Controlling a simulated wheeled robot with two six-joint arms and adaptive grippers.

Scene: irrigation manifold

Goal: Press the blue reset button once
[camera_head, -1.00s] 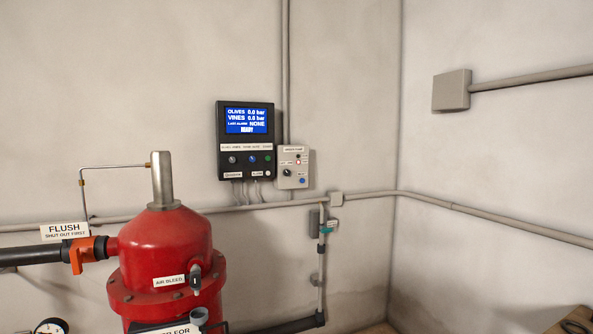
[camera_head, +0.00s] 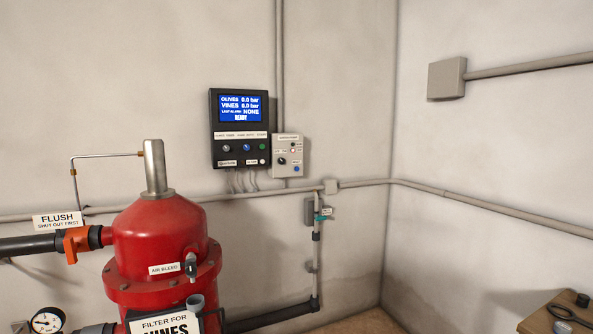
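A black control panel (camera_head: 217,130) hangs on the back wall, with a blue screen (camera_head: 240,108) reading OLIVES 0.0 bar, VINES 0.0 bar, LAST ALARM NONE, READY. Below the screen is a row of controls, with a blue one (camera_head: 246,147) in the middle. A small grey box (camera_head: 288,148) is fixed at the panel's lower right. It carries a black knob (camera_head: 282,161) and a blue button (camera_head: 297,169) at its lower right. The small labels are too blurred to read surely. Neither of my grippers is in view.
A red filter tank (camera_head: 160,245) with a metal top pipe stands in front of the wall at left. A pipe with a teal-handled valve (camera_head: 322,217) runs below the box. A wooden surface (camera_head: 545,322) with dark items is at lower right.

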